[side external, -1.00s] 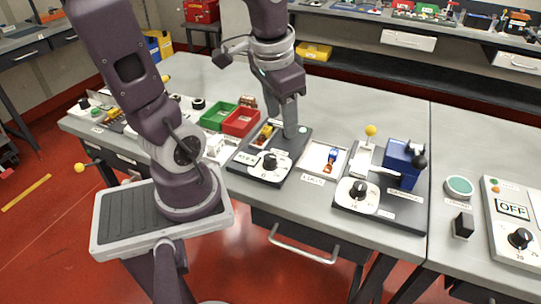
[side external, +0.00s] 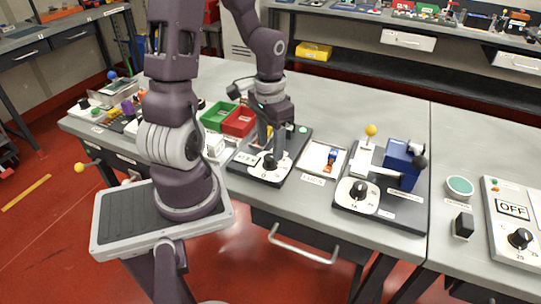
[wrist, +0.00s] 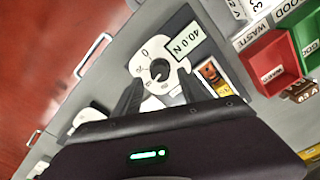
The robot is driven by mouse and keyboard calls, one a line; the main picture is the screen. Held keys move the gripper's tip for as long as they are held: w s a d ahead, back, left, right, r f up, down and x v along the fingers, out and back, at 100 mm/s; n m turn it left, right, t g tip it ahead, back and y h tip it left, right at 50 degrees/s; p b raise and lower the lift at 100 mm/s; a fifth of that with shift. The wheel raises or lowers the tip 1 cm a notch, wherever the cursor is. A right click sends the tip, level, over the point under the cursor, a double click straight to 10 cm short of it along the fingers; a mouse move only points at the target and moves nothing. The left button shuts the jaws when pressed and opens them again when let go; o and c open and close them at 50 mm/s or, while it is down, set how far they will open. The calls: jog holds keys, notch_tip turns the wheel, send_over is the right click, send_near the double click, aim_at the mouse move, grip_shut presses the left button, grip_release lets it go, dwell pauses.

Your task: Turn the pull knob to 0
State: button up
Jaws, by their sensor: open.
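The pull knob is a black round knob (side external: 270,161) on a white dial plate on a black base. In the wrist view the knob (wrist: 160,70) sits at the dial's centre, with a 0 printed near the dial's upper edge. I cannot clearly tell which mark the knob points to. A small display (wrist: 185,43) beside it reads 40.0 N. My gripper (side external: 268,148) is just above the knob, pointing down. In the wrist view the two dark fingers of my gripper (wrist: 159,88) are apart with nothing between them, and the knob lies just beyond their tips.
Red (side external: 239,122) and green (side external: 217,116) bins stand behind the base. A white tray (side external: 313,170) with small parts lies to its right. Further right is another black base (side external: 405,216) with a dial, a yellow-knobbed lever and a blue block.

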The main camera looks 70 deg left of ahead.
aim_at(270, 157)
jog(key=shift+f, duration=1.75)
jog(key=shift+c, duration=0.4)
